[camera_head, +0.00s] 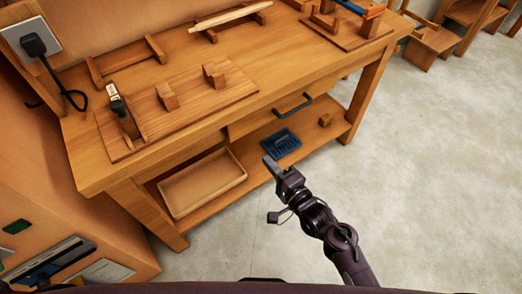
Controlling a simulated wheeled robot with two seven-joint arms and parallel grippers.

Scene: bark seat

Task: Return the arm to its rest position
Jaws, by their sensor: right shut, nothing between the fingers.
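My right gripper (271,163) is shut and empty. It points up and to the left, in front of the workbench's lower shelf, and its arm comes in from the bottom right. It overlaps the shelf edge in the picture; I cannot tell how far it is from the shelf. My left gripper is not in view. The wooden workbench (285,65) fills the upper left and middle.
On the bench lie a wooden board (195,97) with blocks and a pale stick (232,16) on a rack. The lower shelf holds a shallow tray (203,182) and a blue slotted tray (278,144). A drawer handle (293,105) sticks out. The floor (430,180) at right is clear.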

